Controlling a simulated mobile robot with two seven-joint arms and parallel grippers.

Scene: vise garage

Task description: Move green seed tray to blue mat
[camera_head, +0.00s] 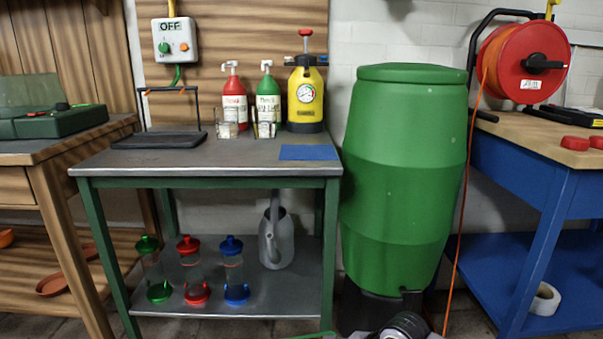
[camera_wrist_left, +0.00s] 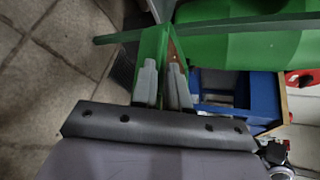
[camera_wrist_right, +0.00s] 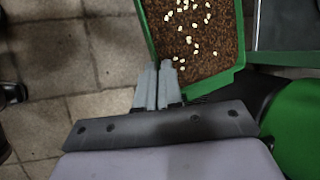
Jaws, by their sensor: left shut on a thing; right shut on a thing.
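The green seed tray (camera_wrist_right: 147,32) holds brown soil with pale seeds, seen in the right wrist view. My right gripper (camera_wrist_right: 157,68) is shut on the tray's rim near a corner. My left gripper (camera_wrist_left: 163,65) is shut on a green wall of the tray (camera_wrist_left: 151,48), with a strip of brown soil beside it. In the head view only a thin green sliver (camera_head: 318,335) shows at the bottom edge, probably the tray rim. The blue mat (camera_head: 308,152) lies flat and bare on the right front of the grey-topped table (camera_head: 215,165).
Behind the mat stand a yellow sprayer (camera_head: 306,100), a red bottle (camera_head: 234,102), a green bottle (camera_head: 267,100) and glass jars (camera_head: 227,130). A green barrel (camera_head: 403,170) stands close to the table's right side.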

